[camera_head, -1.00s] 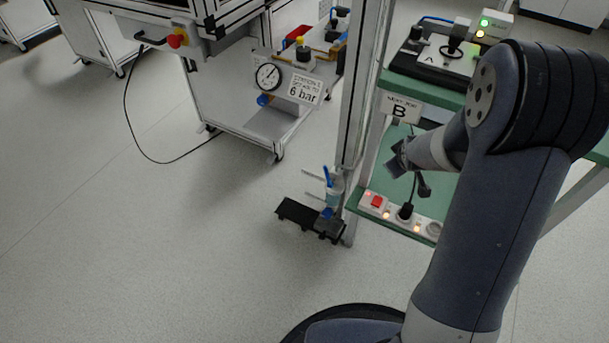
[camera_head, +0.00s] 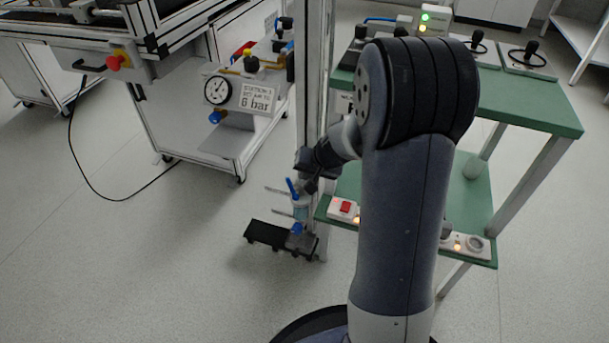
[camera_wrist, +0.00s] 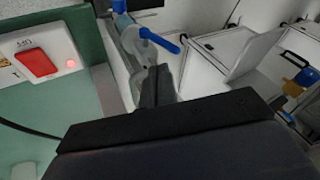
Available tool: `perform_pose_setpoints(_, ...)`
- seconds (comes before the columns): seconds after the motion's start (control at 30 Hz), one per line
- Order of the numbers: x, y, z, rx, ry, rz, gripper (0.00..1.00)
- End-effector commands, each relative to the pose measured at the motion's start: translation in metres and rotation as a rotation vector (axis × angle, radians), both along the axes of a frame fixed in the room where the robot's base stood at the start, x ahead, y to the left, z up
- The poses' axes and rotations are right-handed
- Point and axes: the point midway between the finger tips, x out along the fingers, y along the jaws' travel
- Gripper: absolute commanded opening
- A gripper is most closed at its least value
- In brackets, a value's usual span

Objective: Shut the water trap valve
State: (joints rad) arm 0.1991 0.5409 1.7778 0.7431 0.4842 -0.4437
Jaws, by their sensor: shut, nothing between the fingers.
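The water trap (camera_head: 299,209) is a small clear bowl with blue parts, low beside an upright metal post. A blue lever (camera_head: 291,187) sticks up at its top, slightly tilted. My gripper (camera_head: 309,182) is dark and shut, just right of the lever and close to it; contact cannot be told. In the wrist view my shut fingers (camera_wrist: 157,85) point at the trap's pale body. The blue lever (camera_wrist: 160,40) lies just past the fingertips, with a gap showing. A blue end part (camera_wrist: 120,6) shows at the top edge. My arm hides part of the bench.
A black foot plate (camera_head: 268,235) lies under the trap. The green bench shelf (camera_head: 470,205) with a power strip and red switch (camera_head: 345,208) is close at right, also seen in the wrist view (camera_wrist: 37,63). A gauge cart (camera_head: 217,90) stands behind left. Floor at left is clear.

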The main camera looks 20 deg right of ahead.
Motion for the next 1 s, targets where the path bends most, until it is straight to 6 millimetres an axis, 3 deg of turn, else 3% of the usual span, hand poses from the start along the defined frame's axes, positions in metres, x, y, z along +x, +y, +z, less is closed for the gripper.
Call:
perform_pose_setpoints(0.1, 0.011, 0.006, -0.025, -0.002, 0.001, 0.003, 0.00)
perform_pose_setpoints(0.33, 0.026, 0.012, -0.049, -0.002, 0.000, 0.001, 0.00)
perform_pose_setpoints(1.0, 0.028, 0.013, -0.052, -0.011, 0.007, 0.001, 0.00)
